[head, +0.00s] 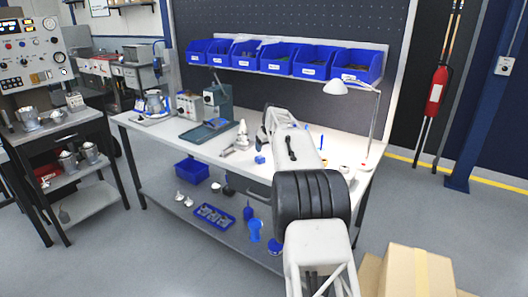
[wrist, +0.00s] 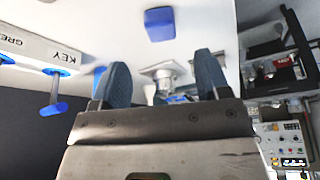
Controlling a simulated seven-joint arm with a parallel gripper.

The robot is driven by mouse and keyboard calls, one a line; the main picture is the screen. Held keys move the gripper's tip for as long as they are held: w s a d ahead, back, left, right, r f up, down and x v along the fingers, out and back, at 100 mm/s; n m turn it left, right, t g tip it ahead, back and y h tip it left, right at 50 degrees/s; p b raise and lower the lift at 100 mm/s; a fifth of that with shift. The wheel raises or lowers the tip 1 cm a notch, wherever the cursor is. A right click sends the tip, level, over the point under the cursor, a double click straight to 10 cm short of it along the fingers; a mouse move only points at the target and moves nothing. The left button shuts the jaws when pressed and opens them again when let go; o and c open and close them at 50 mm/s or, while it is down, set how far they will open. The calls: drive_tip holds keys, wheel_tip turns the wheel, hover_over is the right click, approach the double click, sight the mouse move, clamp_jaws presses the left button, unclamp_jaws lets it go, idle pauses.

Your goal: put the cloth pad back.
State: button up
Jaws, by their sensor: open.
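A small blue pad-like block (wrist: 159,23) lies on the white bench top, seen near the top of the wrist view. It is probably the cloth pad, though its material is too small to tell. In the head view, a small blue block (head: 260,159) on the bench beside my arm looks like the same thing. My gripper (wrist: 163,80) is open, its two dark blue fingers spread apart. A grey metal part shows beyond and between the fingers; I cannot tell its distance. Nothing appears held. In the head view my arm mostly hides the gripper.
The workbench (head: 150,128) carries a green-grey machine (head: 217,105) and a desk lamp (head: 350,88). Blue bins (head: 278,58) stand on a shelf above. In the wrist view, a white labelled rail (wrist: 35,50) with blue-tipped pegs is at left. A cardboard box (head: 415,270) stands on the floor.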

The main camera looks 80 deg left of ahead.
drive_tip(key=shift+v, duration=1.75)
